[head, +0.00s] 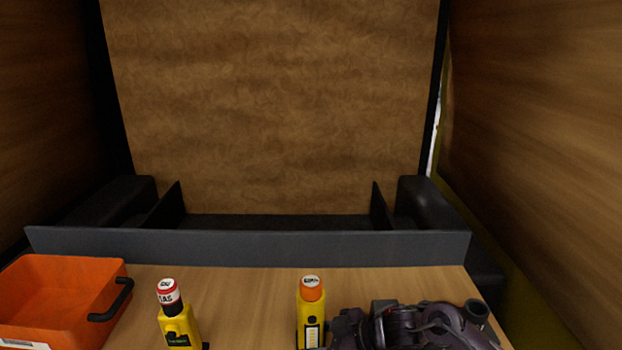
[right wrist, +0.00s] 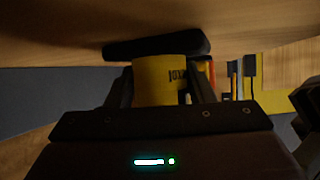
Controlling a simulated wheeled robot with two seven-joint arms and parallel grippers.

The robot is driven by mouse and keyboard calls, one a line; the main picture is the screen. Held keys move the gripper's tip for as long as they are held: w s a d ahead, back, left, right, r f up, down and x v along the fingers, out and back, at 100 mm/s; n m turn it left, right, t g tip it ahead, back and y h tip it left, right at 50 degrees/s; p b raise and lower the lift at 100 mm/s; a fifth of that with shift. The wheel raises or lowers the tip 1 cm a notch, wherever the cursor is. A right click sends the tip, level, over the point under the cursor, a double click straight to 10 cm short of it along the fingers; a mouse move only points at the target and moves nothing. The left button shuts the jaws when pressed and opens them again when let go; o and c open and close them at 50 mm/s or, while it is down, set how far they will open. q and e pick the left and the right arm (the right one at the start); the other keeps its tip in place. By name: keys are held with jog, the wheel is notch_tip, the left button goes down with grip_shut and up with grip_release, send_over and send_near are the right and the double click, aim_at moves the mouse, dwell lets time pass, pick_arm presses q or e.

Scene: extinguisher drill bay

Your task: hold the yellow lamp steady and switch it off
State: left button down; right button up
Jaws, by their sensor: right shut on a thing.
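A yellow body with dark lettering (right wrist: 160,80), which I take for the yellow lamp, sits between the two dark fingers of my right gripper (right wrist: 162,92). The gripper is shut on it. A dark flat part (right wrist: 157,47) lies across its end. In the head view a yellow upright thing with an orange top (head: 312,312) stands directly left of my right arm, its lower part cut off by the frame. The grip itself is not clear there. I cannot make out a switch or whether a light is on. My left gripper is not in view.
Another yellow thing with a red, white and black top (head: 178,322) stands to the left on the wooden table (head: 245,290). An orange bin (head: 60,290) with a black handle is at the far left. A grey ledge (head: 250,248) runs along the back. Bare table lies between the yellow things.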

jog(key=o, duration=1)
